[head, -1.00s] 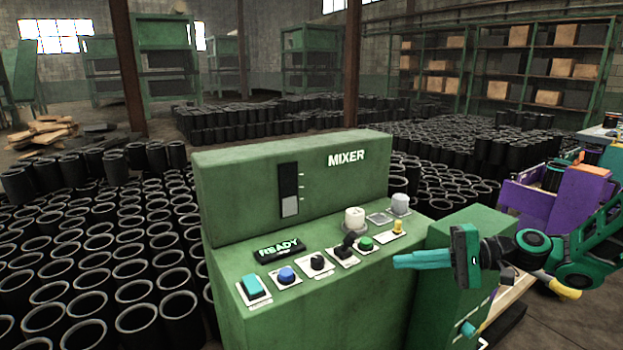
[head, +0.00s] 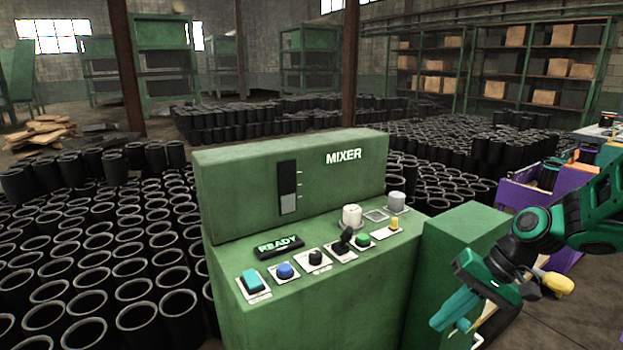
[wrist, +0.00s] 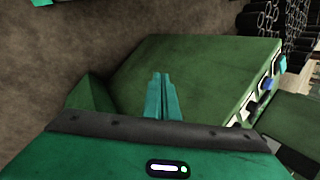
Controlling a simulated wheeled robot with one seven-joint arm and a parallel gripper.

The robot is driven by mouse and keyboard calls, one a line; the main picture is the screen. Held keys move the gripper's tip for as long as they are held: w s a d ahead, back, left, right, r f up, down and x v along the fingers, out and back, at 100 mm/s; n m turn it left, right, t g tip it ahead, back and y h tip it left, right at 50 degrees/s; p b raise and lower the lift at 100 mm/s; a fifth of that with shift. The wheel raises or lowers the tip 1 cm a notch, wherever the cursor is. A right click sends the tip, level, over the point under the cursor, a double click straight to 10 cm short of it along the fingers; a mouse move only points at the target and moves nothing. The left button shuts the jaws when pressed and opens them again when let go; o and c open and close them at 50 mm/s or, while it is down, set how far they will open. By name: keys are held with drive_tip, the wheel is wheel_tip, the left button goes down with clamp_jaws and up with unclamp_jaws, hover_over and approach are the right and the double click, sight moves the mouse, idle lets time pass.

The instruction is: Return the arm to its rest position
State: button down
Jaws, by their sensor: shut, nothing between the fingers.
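My gripper (head: 450,312) is at the lower right in the head view, in front of the right side of the green mixer console (head: 290,210). Its teal fingers are together and point down and to the left, with nothing between them. In the wrist view the shut fingers (wrist: 162,95) show in front of a green console side panel (wrist: 190,75). My arm comes in from the right edge, bent, with the gripper hanging lower than the console top. I cannot tell the exact gap between the fingertips and the console.
The console top carries a teal switch (head: 254,281), a blue button (head: 285,271), a black joystick (head: 345,240) and other controls. A lit READY display (head: 279,246) sits behind them. Many black sleeves (head: 60,270) crowd the floor left and behind. A purple bin (head: 520,193) stands at right.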

drive_tip(key=s+d+r+m+h, duration=0.1)
drive_tip(key=s+d+r+h, duration=0.2)
drive_tip(key=s+d, duration=0.3)
drive_tip(key=s+d+r+m+h, duration=0.1)
drive_tip(key=s+d, duration=0.6)
drive_tip(key=s, duration=0.7)
drive_tip(key=shift+d+r+m+g+h, duration=0.15)
drive_tip(key=shift+r+m+g+h, duration=0.25)
drive_tip(key=shift+r+h, duration=0.55)
drive_tip(key=shift+s, duration=0.1)
drive_tip(key=shift+w+f, duration=0.3)
drive_tip(key=shift+w, duration=0.35)
